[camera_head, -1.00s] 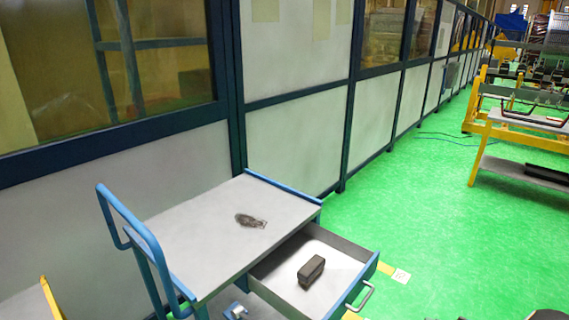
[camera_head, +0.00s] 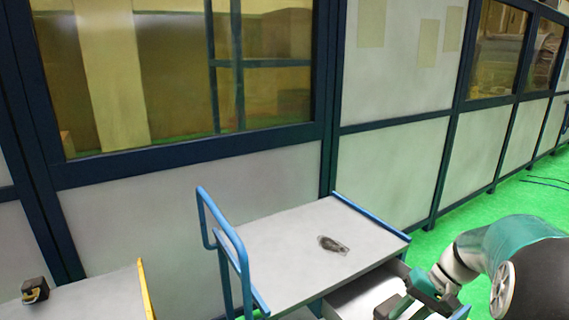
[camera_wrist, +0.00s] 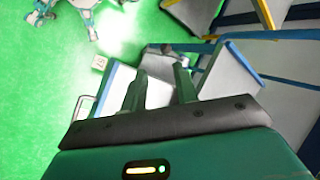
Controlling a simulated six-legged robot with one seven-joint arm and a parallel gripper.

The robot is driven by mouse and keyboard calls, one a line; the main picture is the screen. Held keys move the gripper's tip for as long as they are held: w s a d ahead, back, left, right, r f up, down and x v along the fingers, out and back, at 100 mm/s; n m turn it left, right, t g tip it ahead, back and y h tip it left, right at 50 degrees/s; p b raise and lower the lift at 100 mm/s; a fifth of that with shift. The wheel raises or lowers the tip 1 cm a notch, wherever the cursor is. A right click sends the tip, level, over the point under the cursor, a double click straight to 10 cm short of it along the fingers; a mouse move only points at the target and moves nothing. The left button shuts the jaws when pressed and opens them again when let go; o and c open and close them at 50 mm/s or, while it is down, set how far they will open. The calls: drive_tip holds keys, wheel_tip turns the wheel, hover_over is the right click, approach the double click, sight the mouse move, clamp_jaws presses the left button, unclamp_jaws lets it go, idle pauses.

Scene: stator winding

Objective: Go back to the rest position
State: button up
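My gripper (camera_wrist: 160,90) shows in the wrist view with its two dark fingers apart and a pale surface seen between them. I see nothing held between the fingers. In the head view my arm comes in from the right, and my gripper hangs over the open drawer (camera_head: 360,292) of the blue-framed cart (camera_head: 290,245). The drawer also shows in the wrist view (camera_wrist: 117,84), left of the fingers. My arm and gripper cover much of the drawer in the head view, and I cannot make out a dark block in it.
A dark flat piece (camera_head: 333,245) lies on the cart top. A blue handrail (camera_head: 215,225) rises at the cart's left. A yellow-edged table (camera_head: 100,298) with a dark block (camera_head: 35,290) stands further left. A panelled wall (camera_head: 190,180) runs behind.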

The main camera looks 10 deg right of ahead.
drive_tip(key=s+a+r+n+t+h, duration=0.1)
drive_tip(key=s+a+r+h, duration=0.1)
drive_tip(key=a, duration=0.5)
drive_tip(key=s+a+r+n+t+h, duration=0.2)
drive_tip(key=s+a+r, duration=0.2)
drive_tip(key=a, duration=0.3)
drive_tip(key=s+a+r+n+t+h, duration=0.1)
drive_tip(key=s+a+r+n+h, duration=0.1)
drive_tip(key=s+a+r, duration=0.2)
drive_tip(key=a, duration=0.2)
drive_tip(key=shift+a+t, duration=0.3)
drive_tip(key=shift+a, duration=0.1)
drive_tip(key=shift+d, duration=0.15)
